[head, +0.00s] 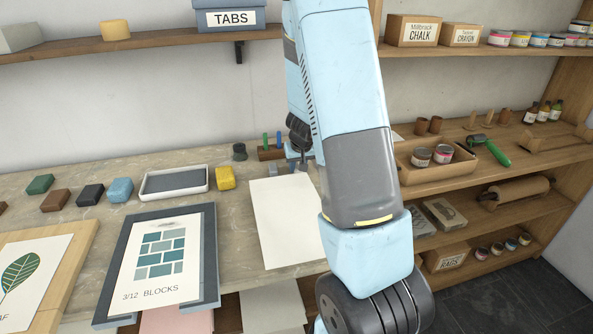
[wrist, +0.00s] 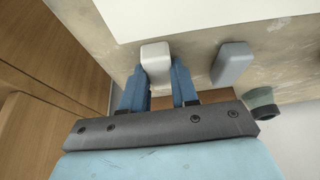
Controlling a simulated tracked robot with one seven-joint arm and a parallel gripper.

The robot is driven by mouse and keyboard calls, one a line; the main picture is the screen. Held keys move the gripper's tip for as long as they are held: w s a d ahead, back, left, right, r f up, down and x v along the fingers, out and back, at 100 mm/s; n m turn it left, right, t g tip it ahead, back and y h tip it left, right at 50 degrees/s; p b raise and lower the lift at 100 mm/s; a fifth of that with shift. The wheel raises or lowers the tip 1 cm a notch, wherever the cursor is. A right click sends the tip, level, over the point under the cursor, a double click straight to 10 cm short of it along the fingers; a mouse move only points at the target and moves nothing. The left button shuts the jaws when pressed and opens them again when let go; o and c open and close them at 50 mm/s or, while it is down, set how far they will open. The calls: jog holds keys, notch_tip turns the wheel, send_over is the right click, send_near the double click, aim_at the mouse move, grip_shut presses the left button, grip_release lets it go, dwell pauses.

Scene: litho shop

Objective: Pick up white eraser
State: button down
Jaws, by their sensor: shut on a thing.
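The white eraser (wrist: 155,52) is a small rounded white block in the wrist view. It sits between the two blue fingers of my gripper (wrist: 158,74), which is shut on it. The eraser is by the edge of a white sheet, over the stone-like worktop; I cannot tell if it still touches the surface. In the head view my gripper (head: 299,160) is at the back of the worktop, partly hidden by my arm. I cannot make out the eraser there.
A grey block (wrist: 232,63) and a dark green cup (wrist: 262,102) are right of my gripper. A white sheet (head: 285,222) lies in front. A yellow block (head: 225,178), an ink tray (head: 174,181) and a framed print (head: 162,258) stand left. Shelves (head: 465,185) are at right.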

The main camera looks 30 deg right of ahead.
jog(key=shift+r, duration=0.15)
jog(key=shift+r, duration=0.55)
jog(key=s+r, duration=1.1)
jog(key=s, duration=0.3)
jog(key=shift+r, duration=0.35)
